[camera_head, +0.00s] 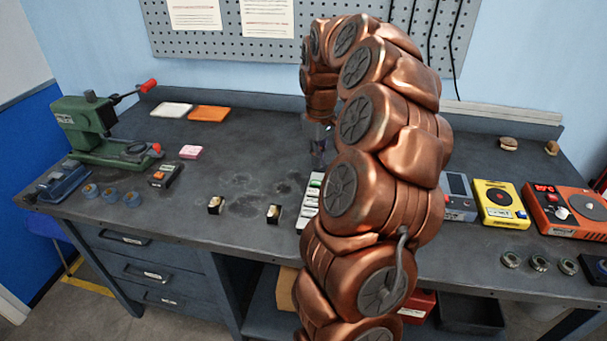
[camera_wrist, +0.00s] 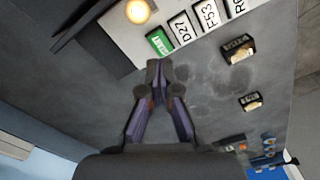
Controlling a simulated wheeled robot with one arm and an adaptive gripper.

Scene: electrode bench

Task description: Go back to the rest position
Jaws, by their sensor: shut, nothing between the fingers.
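My gripper (camera_head: 320,152) hangs over the bench behind my copper-coloured arm, which hides much of the middle of the head view. In the wrist view my gripper (camera_wrist: 158,72) is shut, with its fingertips together and nothing between them. Its tips appear close to the green START button (camera_wrist: 159,42) on a white panel (camera_wrist: 125,38); I cannot tell whether they touch. The panel also shows in the head view (camera_head: 308,208), partly hidden by my arm.
Two small dark blocks with pale tops (camera_head: 215,205) (camera_head: 273,214) sit left of the panel. A green press (camera_head: 95,135) stands at the left. A yellow device (camera_head: 501,205) and an orange device (camera_head: 567,210) stand at the right. A pegboard (camera_head: 300,40) is behind.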

